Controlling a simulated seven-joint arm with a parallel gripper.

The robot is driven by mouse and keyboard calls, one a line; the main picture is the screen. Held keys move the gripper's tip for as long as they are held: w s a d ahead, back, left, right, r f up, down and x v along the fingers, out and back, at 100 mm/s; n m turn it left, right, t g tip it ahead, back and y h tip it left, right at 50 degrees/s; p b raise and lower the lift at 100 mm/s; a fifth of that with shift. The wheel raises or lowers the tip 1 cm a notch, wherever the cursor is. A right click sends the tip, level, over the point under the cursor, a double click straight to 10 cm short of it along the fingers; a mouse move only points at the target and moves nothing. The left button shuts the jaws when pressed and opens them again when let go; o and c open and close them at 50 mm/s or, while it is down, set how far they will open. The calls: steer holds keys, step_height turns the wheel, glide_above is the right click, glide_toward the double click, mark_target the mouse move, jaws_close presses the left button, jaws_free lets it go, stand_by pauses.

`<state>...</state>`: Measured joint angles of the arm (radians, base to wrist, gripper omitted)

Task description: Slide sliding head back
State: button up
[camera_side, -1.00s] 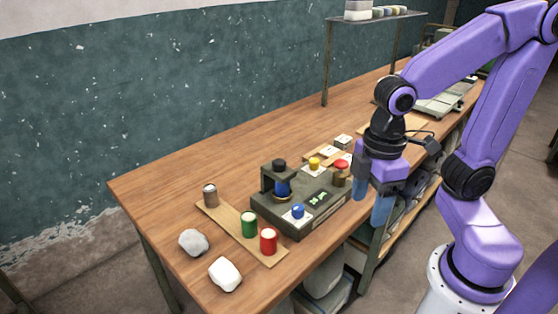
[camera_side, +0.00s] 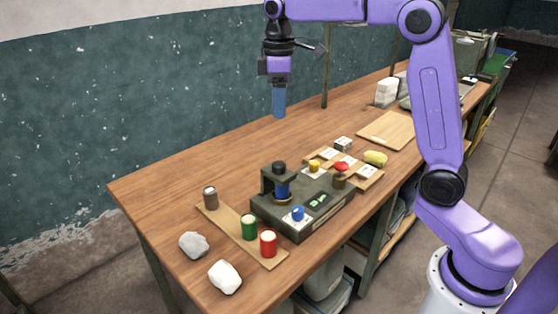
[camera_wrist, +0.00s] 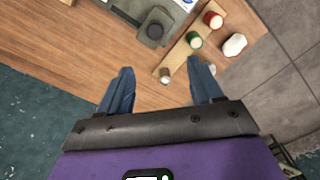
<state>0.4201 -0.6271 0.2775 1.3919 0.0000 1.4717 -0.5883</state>
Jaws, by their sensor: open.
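A dark green device (camera_side: 325,206) stands on the table in the side view. Its sliding head (camera_side: 268,183) is a dark bracket with a black knob (camera_side: 279,166) on top, above a blue cylinder (camera_side: 282,188) in a brass-coloured ring. In the wrist view, the head (camera_wrist: 150,17) and round black knob (camera_wrist: 155,31) show at the top edge, beyond the fingertips. My gripper (camera_side: 279,113) hangs fingers down, empty, well above the table and behind the device, touching nothing. Its two blue fingers are spread apart in the wrist view (camera_wrist: 162,75).
A wooden strip (camera_side: 225,222) with grey, green and red cans lies left of the device, with two pale stones (camera_side: 225,277) in front. Behind the device is a wooden board (camera_side: 318,159) with small blocks. The table's far left is clear.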

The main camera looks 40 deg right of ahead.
mark_target(279, 163)
steer(key=f, duration=1.7)
steer(key=shift+w+d+f, duration=0.1)
steer(key=shift+w+d, duration=0.25)
jaws_close()
steer(key=d, duration=0.9)
steer(key=shift+d, duration=0.1)
steer(key=shift+c, duration=0.9)
jaws_free()
steer(key=shift+o, duration=0.9)
